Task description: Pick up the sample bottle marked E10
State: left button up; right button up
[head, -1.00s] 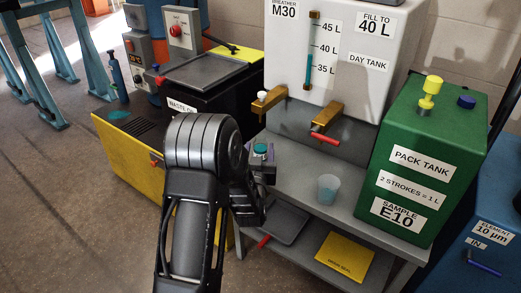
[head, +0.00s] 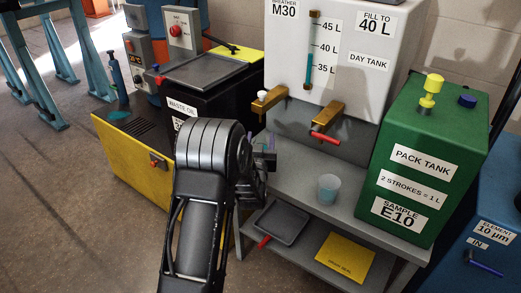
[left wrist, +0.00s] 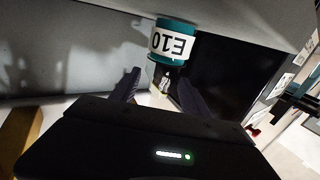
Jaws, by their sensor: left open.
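The sample bottle (left wrist: 172,42) shows in the left wrist view as a teal cylinder with a white label that reads E10, upside down in the picture. It is just past the fingertips of my left gripper (left wrist: 158,78). The two dark fingers are apart, with nothing held between them. In the head view my left gripper (head: 264,155) is at the left end of the grey bench, in front of the day tank, and my arm and gripper hide most of the bottle. My right gripper is not in view.
The grey bench (head: 345,212) carries a clear cup (head: 328,188) and the green pack tank (head: 425,160). The white day tank (head: 340,60) has brass taps (head: 327,120) jutting over the bench. A black waste oil bin (head: 215,90) stands to the left. A tray (head: 281,222) lies on the lower shelf.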

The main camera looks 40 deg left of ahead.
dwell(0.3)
pick_arm(q)
grip_shut()
dwell(0.5)
